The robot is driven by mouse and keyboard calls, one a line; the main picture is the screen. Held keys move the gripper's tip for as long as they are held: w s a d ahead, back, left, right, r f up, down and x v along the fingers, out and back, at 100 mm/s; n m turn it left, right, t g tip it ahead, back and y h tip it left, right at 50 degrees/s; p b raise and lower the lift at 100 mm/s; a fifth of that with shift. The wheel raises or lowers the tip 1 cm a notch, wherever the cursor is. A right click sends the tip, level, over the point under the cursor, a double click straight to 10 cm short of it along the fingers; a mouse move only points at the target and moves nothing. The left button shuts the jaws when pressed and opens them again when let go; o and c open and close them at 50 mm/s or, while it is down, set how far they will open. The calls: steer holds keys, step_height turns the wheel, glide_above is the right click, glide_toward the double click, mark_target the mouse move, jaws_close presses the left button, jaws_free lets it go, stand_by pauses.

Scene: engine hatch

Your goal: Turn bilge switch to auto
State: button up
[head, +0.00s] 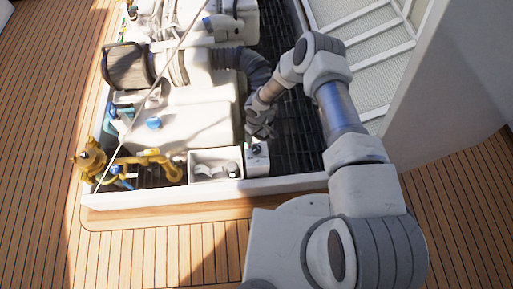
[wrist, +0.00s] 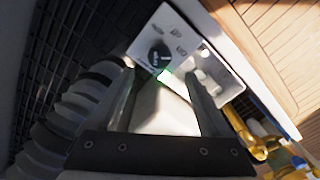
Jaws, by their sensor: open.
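The bilge switch is a round black knob (wrist: 159,56) with a white pointer line, on a white panel (wrist: 182,27) with small dark labels too small to read. In the head view the white switch box (head: 257,161) stands at the front edge of the hatch, its knob small and dark. My gripper (wrist: 163,78) is open, with one finger at each side of the wrist view. The knob lies just beyond the fingertips, toward the left finger, and looks untouched. In the head view my gripper (head: 261,130) is just above and behind the box. A green glow shows below the knob.
A white tray (head: 215,155) with small parts sits left of the switch box. Yellow pipes (head: 150,160) and a white engine block (head: 195,115) lie further left. A ribbed grey hose (head: 245,62) runs behind. Dark grating (head: 300,140) lies right of the box.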

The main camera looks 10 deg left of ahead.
mark_target(257, 148)
step_height(257, 148, down, 8)
steer(key=shift+r+b, duration=0.1)
steer(key=shift+b, duration=0.9)
steer(key=shift+c, duration=0.3)
jaws_close()
